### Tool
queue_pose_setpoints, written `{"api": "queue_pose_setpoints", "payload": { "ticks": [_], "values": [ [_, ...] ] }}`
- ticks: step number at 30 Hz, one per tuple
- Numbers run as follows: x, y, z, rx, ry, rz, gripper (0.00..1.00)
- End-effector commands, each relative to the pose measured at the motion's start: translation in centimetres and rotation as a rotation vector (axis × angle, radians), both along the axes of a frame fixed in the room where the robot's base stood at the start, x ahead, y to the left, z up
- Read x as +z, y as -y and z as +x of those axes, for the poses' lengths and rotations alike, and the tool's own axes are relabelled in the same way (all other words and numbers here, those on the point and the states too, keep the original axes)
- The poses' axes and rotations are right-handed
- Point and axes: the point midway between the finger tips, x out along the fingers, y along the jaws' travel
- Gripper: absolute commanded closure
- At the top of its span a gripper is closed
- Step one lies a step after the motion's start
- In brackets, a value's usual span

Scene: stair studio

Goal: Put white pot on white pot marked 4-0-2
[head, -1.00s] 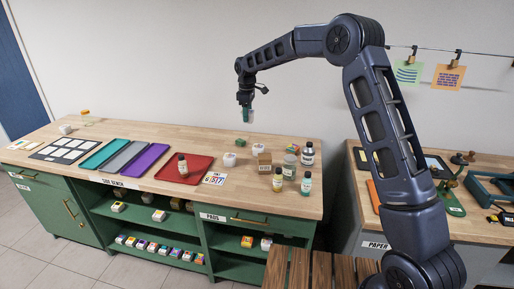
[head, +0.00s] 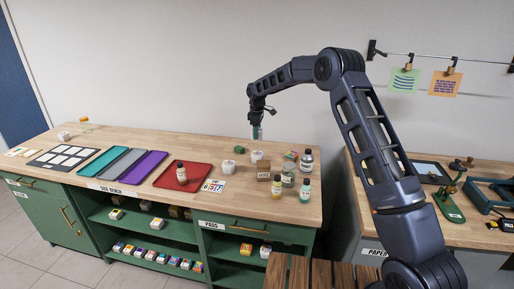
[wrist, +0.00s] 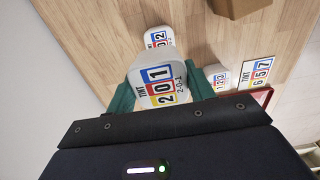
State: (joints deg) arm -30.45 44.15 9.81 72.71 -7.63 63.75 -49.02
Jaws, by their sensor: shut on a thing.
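My gripper (head: 257,134) is shut on a white pot (wrist: 158,84) whose label reads 2-0-1. The teal fingers grip it from both sides, and it hangs above the bench. A second white pot (wrist: 158,39) stands on the wood beyond the held one. Its label ends in 02, and its first digit is hard to read. In the head view a white pot (head: 257,156) stands below my gripper, close to a brown block. Another white pot (head: 228,166) stands to the left; it also shows in the wrist view (wrist: 218,77), its label partly hidden.
The brown block (head: 264,170) and several bottles, one of them dark-capped (head: 306,161), stand to the right. A number card (head: 214,185) lies beside the red tray (head: 196,180). A small dark green thing (head: 239,150) lies behind the pots. The bench's back left is mostly clear.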

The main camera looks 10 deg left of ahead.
Motion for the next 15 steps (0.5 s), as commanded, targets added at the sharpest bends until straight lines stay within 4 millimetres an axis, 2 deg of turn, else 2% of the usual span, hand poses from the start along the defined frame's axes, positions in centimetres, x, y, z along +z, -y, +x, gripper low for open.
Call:
{"api": "queue_pose_setpoints", "payload": {
  "ticks": [1, 4, 15],
  "values": [
    [-1.2, 0.0, -0.1, 0.000, -0.002, -0.002, 0.72],
    [-2.8, 0.0, -0.1, 0.001, -0.002, -0.002, 0.72],
    [-5.5, -0.1, -0.1, 0.001, -0.002, -0.001, 0.72]
  ]
}}
